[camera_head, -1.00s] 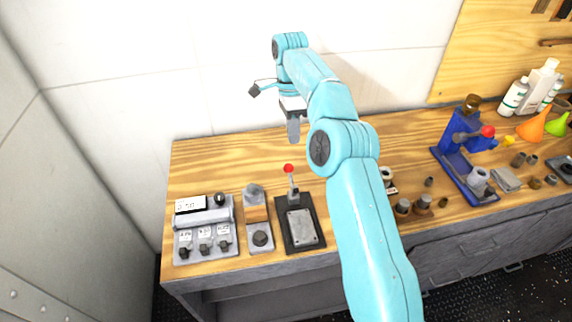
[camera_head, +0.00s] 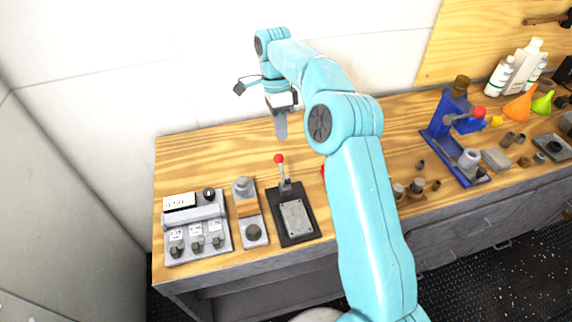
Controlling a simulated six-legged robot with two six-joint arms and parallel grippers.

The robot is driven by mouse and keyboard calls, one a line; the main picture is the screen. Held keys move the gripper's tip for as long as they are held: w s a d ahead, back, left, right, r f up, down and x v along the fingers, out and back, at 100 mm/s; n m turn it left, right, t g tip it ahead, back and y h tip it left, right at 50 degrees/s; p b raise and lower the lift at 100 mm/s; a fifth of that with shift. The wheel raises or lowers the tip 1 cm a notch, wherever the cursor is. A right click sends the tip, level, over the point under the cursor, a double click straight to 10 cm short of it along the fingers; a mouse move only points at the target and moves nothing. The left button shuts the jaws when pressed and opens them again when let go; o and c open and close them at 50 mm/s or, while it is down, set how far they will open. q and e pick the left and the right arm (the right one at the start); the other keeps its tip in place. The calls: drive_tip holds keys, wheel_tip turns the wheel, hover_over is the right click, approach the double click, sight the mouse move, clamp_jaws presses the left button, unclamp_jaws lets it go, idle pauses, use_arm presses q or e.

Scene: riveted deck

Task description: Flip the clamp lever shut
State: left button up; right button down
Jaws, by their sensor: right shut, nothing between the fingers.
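The clamp is a dark base with a grey plate (camera_head: 295,218) on the wooden bench. Its lever (camera_head: 282,175) stands upright at the back of the base and ends in a red ball knob (camera_head: 278,158). My right gripper (camera_head: 281,128) is shut and empty. It points down and appears above and slightly behind the red knob, apart from it. My left gripper is not in view.
Left of the clamp are a block with a round knob (camera_head: 253,232) and a grey control box (camera_head: 196,226). A blue press (camera_head: 452,125) with a red-knobbed handle stands right of my arm, near bottles (camera_head: 522,68) and funnels. The bench (camera_head: 200,158) is bare behind the clamp.

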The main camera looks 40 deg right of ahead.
hover_over(282, 169)
drive_tip(key=d, duration=0.1)
drive_tip(key=f, duration=0.6)
drive_tip(key=shift+w, duration=0.4)
drive_tip(key=shift+s+a+f, duration=0.25)
drive_tip(key=shift+s+a, duration=0.1)
drive_tip(key=shift+s, duration=0.3)
drive_tip(key=shift+s+a+f, duration=0.25)
drive_tip(key=shift+s+a, duration=0.1)
drive_tip(key=shift+s, duration=0.25)
drive_tip(key=shift+s+a+f, duration=0.25)
drive_tip(key=shift+s+a, duration=0.05)
drive_tip(key=shift+s, duration=0.25)
